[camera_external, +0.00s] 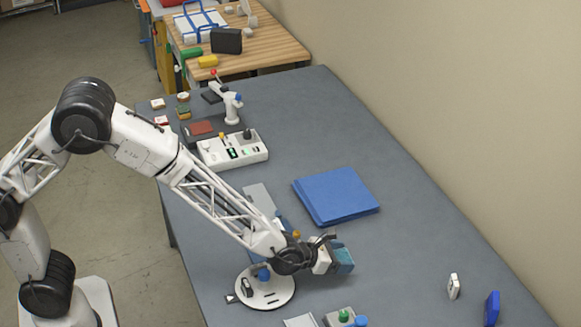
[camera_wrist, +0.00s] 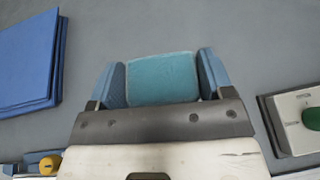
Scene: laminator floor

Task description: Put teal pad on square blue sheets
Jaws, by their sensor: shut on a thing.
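The teal pad (camera_wrist: 161,78) is held between the two blue fingers of my gripper (camera_wrist: 162,80) in the wrist view. In the external view the teal pad (camera_external: 344,261) shows at the end of my gripper (camera_external: 335,258), which is shut on it. The square blue sheets (camera_external: 337,196) lie in a flat stack on the grey table, beyond my gripper and apart from it. In the wrist view the blue sheets (camera_wrist: 28,60) show at the upper left, to the left of the pad. The pad's height above the table is hard to tell.
A white round base (camera_external: 266,290) stands below my forearm. A grey block with a green knob (camera_external: 343,317) is at the front edge. A blue upright item (camera_external: 491,308) and a small white item (camera_external: 453,286) stand at right. A white control box (camera_external: 232,150) stands behind.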

